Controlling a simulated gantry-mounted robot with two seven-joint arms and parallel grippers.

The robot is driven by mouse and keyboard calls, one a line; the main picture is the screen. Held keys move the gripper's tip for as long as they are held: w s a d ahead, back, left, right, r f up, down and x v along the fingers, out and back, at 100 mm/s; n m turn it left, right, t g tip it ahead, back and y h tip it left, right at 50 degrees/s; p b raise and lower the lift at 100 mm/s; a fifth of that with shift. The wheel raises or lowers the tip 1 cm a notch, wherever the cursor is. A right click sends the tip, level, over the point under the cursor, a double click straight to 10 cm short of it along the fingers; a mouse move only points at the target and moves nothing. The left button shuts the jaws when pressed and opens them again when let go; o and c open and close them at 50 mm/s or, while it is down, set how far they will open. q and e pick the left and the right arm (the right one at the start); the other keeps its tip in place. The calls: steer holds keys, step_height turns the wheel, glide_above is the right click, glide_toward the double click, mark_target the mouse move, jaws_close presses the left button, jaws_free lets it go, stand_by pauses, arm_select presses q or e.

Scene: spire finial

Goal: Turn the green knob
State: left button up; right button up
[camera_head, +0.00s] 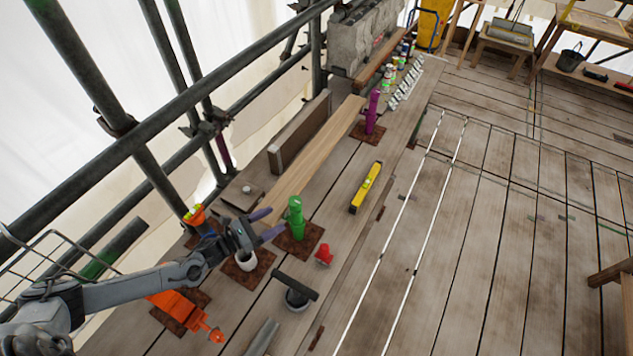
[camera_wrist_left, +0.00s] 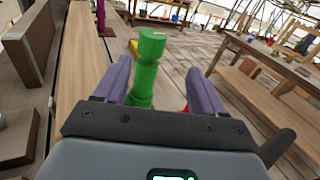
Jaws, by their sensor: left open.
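The green knob (camera_head: 296,217) stands upright on a brown square plate (camera_head: 310,236) on the plank bench. It is a green post with a rounded top. The wrist view also shows the gripper (camera_wrist_left: 155,85) from behind. The lower part of the knob is hidden there by the gripper body. My right gripper is not in view.
A white cup-like piece (camera_head: 246,262) stands below my gripper. A red piece (camera_head: 323,255), a black-handled tool (camera_head: 295,288) and an orange piece (camera_head: 184,309) are near. Scaffold pipes (camera_head: 150,180) run along the left.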

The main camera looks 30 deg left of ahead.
mark_target(296, 200)
arm_select(q)
steer(key=shift+m, duration=0.3)
steer(key=b+x, duration=0.1)
steer(key=x, duration=0.2)
steer(key=b+x, duration=0.2)
steer(key=x, duration=0.2)
steer(key=a+r+b+x, duration=0.1)
steer(key=b+x, duration=0.1)
steer(key=x, duration=0.1)
steer(key=shift+w+r, duration=0.1)
steer(key=shift+w, duration=0.35)
steer(key=shift+w+d+r, duration=0.1)
steer(key=shift+w+d, duration=0.15)
steer(key=shift+w, duration=0.35)
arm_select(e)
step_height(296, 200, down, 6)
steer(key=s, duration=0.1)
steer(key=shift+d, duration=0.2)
